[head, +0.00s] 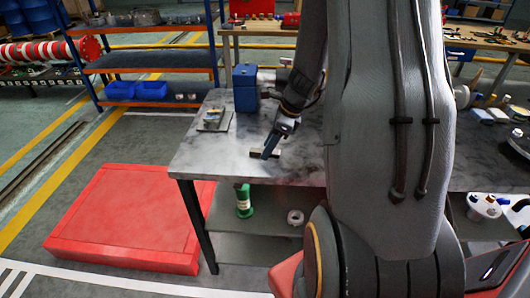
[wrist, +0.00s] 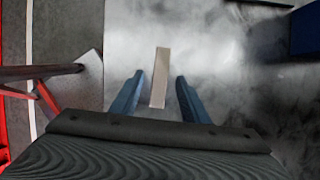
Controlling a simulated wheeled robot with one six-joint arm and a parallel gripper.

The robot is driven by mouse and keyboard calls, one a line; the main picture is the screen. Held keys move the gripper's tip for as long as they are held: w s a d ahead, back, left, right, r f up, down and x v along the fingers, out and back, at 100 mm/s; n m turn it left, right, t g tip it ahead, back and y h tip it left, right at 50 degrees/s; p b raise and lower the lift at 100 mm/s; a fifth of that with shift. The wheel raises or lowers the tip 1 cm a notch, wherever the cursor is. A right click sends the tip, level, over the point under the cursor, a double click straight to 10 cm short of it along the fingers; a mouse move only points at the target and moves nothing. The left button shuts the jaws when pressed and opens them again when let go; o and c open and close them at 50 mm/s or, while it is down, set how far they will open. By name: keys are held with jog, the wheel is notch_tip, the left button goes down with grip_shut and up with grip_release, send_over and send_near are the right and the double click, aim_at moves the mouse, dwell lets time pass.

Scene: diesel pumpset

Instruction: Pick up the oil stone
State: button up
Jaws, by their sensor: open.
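The oil stone (wrist: 160,78) is a small flat bar, pale tan on top, lying on the grey metal workbench (head: 210,160). In the wrist view it sits between the two blue fingers of my gripper (wrist: 158,97), pointing away from the palm, with a gap on each side. Its far end reaches beyond the fingertips. In the head view the stone (head: 272,154) lies near the bench's front edge, partly hidden behind my gripper (head: 268,153), which points down at it. My gripper is open and holds nothing. I cannot tell how high the fingertips are above the bench.
A blue box-shaped object (head: 245,88) stands behind on the bench. A small plate with items (head: 215,120) lies to the left. A green bottle (head: 243,201) and a white ring-shaped item (head: 295,217) are on the lower shelf. A red platform (head: 125,220) is on the floor left.

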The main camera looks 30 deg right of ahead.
jog(key=shift+f, duration=0.25)
jog(key=shift+a, duration=0.1)
grip_shut()
jog(key=shift+r, duration=0.15)
notch_tip(320, 180, up, 10)
jog(key=shift+b, duration=0.3)
